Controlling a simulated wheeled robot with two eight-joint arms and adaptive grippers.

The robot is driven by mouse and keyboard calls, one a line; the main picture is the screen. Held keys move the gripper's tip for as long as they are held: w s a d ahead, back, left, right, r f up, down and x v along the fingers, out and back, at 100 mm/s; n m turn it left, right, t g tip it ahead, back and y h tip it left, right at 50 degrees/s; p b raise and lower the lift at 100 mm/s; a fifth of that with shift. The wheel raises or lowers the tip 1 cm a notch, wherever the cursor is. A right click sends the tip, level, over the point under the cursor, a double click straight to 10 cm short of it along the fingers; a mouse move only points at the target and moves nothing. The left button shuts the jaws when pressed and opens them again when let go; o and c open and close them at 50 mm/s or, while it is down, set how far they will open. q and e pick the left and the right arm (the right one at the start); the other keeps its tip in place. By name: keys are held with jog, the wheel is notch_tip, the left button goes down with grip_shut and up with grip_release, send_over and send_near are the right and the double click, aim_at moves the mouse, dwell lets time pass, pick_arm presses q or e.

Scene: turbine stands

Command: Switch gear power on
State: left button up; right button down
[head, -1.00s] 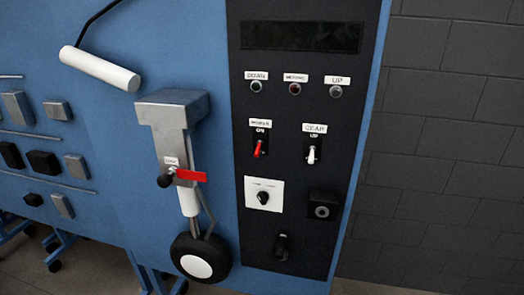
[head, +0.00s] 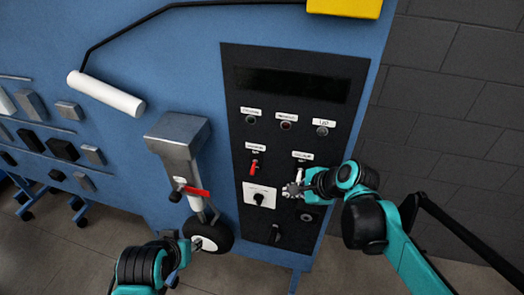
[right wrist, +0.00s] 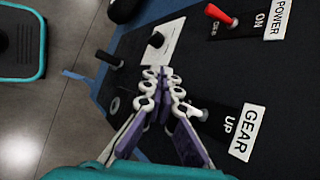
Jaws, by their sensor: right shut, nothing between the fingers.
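The black control panel (head: 235,100) carries a red power switch (head: 254,168) and, to its right, a white gear switch (head: 299,174). In the head view the red lever hangs downward. The right wrist view shows the red power switch (right wrist: 218,14) beside its ON marking, and the white gear switch (right wrist: 202,114) beside its UP marking and GEAR label (right wrist: 247,131). My right gripper (head: 289,190) is shut and empty just below the gear switch; in the wrist view its fingertips (right wrist: 163,78) are close to that lever, contact unclear. My left gripper (head: 182,241) is low, near the wheel; its fingers are unclear.
A rotary knob (head: 258,198) on a white plate is just left of my right gripper. A yellow box (head: 345,8) is above. Grey wall lies right.

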aim_at(253, 168)
pick_arm(q)
jog(key=r, duration=0.1)
jog(key=r+p, duration=0.2)
jog(key=shift+w+d+r, duration=0.15)
jog(key=shift+w+r, duration=0.2)
pick_arm(e)
jog(key=w+r, duration=0.1)
jog(key=w+r+m, duration=0.2)
jog(key=r, duration=0.1)
jog(key=shift+a+y, duration=0.35)
jog(key=shift+y, duration=0.05)
jog(key=x, duration=0.9)
jog(key=shift+w+a+f+b, duration=0.1)
jog(key=shift+f+b, duration=0.1)
jog(key=shift+b, duration=0.15)
jog(key=shift+a+r+p, duration=0.45)
jog(key=shift+a+r, duration=0.6)
jog(key=shift+a, duration=0.05)
jog(key=shift+s+a+r, duration=0.2)
jog(key=shift+a+r, duration=0.05)
jog(key=shift+r, duration=0.05)
